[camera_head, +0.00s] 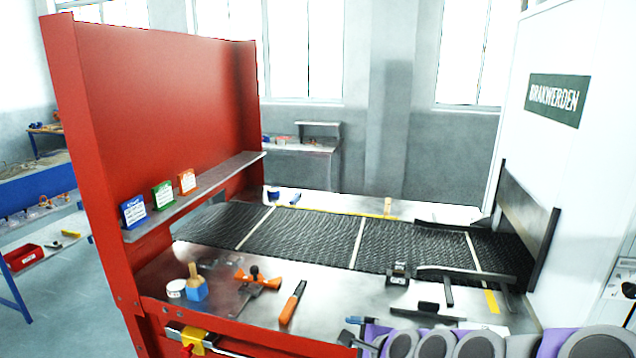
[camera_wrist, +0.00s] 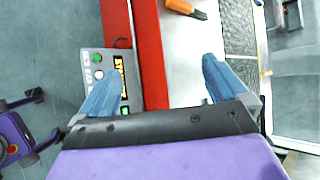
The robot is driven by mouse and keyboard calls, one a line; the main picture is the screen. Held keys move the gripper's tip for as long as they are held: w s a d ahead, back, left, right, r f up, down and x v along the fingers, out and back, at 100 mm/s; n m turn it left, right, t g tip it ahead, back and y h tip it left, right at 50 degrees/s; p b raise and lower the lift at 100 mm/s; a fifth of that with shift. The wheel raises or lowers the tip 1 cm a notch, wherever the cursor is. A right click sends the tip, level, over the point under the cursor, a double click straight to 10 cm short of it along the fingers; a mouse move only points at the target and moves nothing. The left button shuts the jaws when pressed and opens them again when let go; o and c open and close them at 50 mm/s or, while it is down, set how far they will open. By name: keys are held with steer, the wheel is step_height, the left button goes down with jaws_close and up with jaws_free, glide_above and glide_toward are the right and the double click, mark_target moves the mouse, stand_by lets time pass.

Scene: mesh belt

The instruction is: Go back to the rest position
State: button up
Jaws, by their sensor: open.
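My gripper (camera_wrist: 160,86) shows in the wrist view with its two blue fingers spread wide apart and nothing between them. Below the fingers in that view are a red frame edge and a strip of bare metal table. In the head view my folded purple and grey arm (camera_head: 470,343) lies along the bottom right edge, and a blue finger (camera_head: 358,321) shows at its left end, in front of the table. The black mesh belt (camera_head: 310,238) runs across the metal table (camera_head: 330,310).
A red panel (camera_head: 170,100) with a shelf of small cards stands left. A white machine (camera_head: 570,140) stands right. An orange-handled tool (camera_head: 293,303), a blue-based brush (camera_head: 196,289) and a white tub (camera_head: 176,288) lie on the table's front. A control box (camera_wrist: 105,75) is beside the red frame.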

steer(key=s+d+n+g+h, duration=0.2)
steer(key=s+n, duration=0.4)
steer(key=s, duration=0.5)
steer(key=s+d+r+n+g+h, duration=0.1)
steer(key=s+n+g, duration=0.4)
steer(key=s, duration=0.7)
steer(key=s+d+n+g+h, duration=0.2)
steer(key=s+n, duration=0.5)
steer(key=s, duration=0.4)
steer(key=shift+s+d+r+g+h, duration=0.15)
steer(key=shift+d+r+g+h, duration=0.2)
steer(key=shift+d+g, duration=0.5)
